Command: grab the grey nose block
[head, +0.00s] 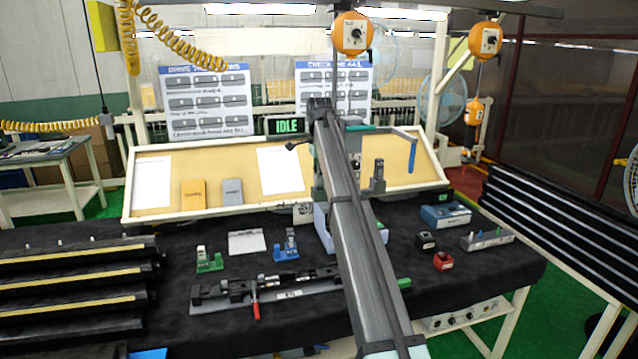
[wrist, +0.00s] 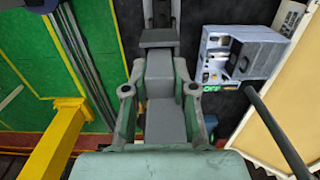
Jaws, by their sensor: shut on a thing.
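The grey nose block (wrist: 160,72) is between the two green fingers of my gripper (wrist: 160,90) in the wrist view. The fingers are shut on it, one on each side. A darker grey part lies beyond it at the top of that view; I cannot tell whether it belongs to the block. In the head view my arm crosses the middle of the bench and hides most of the gripper and block.
A black-covered bench (head: 180,335) carries a green holder (head: 208,262), a blue holder (head: 287,246), a rail fixture with a red handle (head: 256,307), a red block (head: 443,261) and a blue box (head: 446,216). A tilted cream board (wrist: 268,135) stands close on the wrist view's right.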

